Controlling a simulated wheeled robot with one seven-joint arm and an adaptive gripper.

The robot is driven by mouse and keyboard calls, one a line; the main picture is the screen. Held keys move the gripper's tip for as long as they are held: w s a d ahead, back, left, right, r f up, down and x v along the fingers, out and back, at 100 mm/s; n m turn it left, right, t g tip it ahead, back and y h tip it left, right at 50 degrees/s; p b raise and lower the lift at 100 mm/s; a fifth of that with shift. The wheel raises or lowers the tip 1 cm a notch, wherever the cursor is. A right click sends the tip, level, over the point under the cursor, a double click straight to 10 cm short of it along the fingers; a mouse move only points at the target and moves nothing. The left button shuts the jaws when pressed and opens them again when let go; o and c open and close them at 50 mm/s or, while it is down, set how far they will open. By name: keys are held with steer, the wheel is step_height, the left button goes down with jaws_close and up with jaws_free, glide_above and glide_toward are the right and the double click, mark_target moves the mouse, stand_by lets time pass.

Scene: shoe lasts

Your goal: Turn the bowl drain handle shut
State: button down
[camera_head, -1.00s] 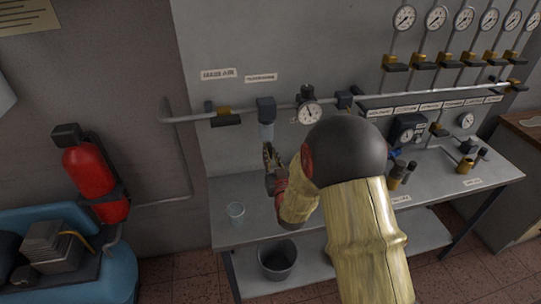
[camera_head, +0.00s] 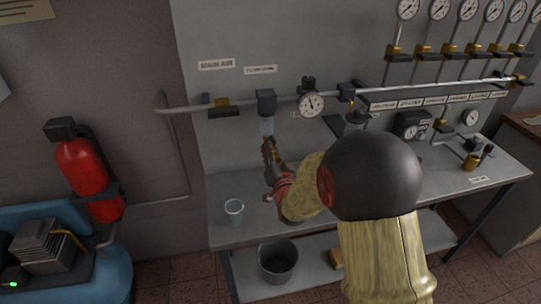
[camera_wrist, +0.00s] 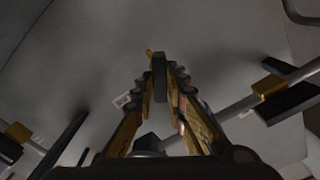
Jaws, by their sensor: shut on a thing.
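The clear bowl (camera_head: 267,127) hangs under a dark filter block (camera_head: 266,103) on the wall pipe. My gripper (camera_head: 267,147) is just below the bowl, reaching up from the right. In the wrist view my gripper (camera_wrist: 160,92) has its yellow fingers drawn together around a narrow dark bar (camera_wrist: 160,70), which appears to be the drain handle. A small yellow piece (camera_wrist: 149,53) shows beside the bar's far end. The handle is too small and covered in the head view to tell its angle.
A glass (camera_head: 234,209) stands on the bench (camera_head: 222,185) left of my gripper. A grey bucket (camera_head: 278,262) sits on the shelf below. A round gauge (camera_head: 311,104) is close right of the bowl. A red extinguisher (camera_head: 85,170) hangs at left.

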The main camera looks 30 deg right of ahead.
steer(key=m+b, duration=0.7)
steer(key=m, duration=0.4)
steer(key=shift+f, duration=0.15)
steer(key=shift+m, duration=0.3)
steer(key=c, duration=1.8)
jaws_free()
steer(key=shift+s, duration=0.1)
steer(key=v, duration=1.1)
steer(key=shift+s, duration=0.4)
steer(key=shift+a, duration=0.1)
